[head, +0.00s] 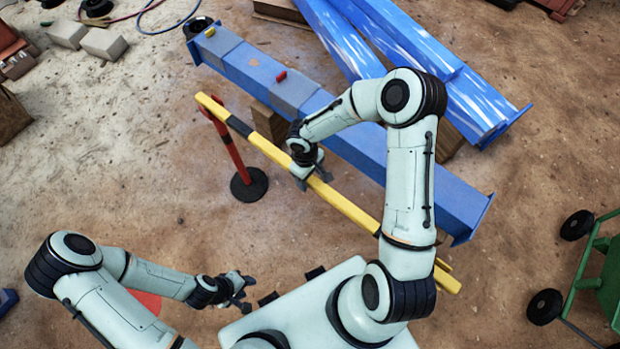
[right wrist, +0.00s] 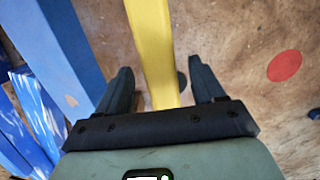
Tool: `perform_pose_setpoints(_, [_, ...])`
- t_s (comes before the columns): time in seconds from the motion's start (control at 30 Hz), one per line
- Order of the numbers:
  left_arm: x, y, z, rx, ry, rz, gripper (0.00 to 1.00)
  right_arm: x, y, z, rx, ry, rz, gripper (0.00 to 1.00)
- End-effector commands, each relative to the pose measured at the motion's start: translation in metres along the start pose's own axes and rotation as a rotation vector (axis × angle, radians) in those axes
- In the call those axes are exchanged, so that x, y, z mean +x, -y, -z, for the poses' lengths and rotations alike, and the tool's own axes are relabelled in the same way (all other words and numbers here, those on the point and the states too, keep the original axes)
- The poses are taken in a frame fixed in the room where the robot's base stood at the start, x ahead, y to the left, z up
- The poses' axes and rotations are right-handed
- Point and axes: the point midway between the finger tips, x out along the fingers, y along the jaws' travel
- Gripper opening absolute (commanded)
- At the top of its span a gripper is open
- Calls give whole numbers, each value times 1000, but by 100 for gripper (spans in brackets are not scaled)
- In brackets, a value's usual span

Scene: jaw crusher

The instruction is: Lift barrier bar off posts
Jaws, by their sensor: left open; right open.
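The yellow barrier bar (head: 340,202) with dark bands runs diagonally from upper left to lower right; my right arm hides part of it. Its upper left end is at a red post (head: 232,150) on a round black base. The other post is not clearly visible. My right gripper (head: 312,180) is at the bar's middle. In the right wrist view, its open fingers (right wrist: 160,85) lie on either side of the bar (right wrist: 152,45), with gaps showing. My left gripper (head: 242,287) is open and empty, low over the ground, away from the bar.
A long blue beam (head: 352,140) lies on wooden blocks just behind the bar. More blue beams (head: 440,75) lie beyond it. A green wheeled cart (head: 597,275) stands at right. A red disc (right wrist: 284,66) lies on the ground. Bare ground lies left of the bar.

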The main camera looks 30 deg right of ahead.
Motion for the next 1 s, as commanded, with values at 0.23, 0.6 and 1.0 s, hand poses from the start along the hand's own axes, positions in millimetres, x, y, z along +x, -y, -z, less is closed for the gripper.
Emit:
perform_pose_setpoints(0.23, [1,1,-1,0,1,0,43,10,0,0,0,-1,0,68])
perform_pose_setpoints(0.6, [1,0,-1,0,1,0,43,9,0,1,-1,-2,-1,0])
perform_pose_setpoints(1.0, [-1,0,0,0,0,0,43,-2,-1,0,-1,-4,-3,0])
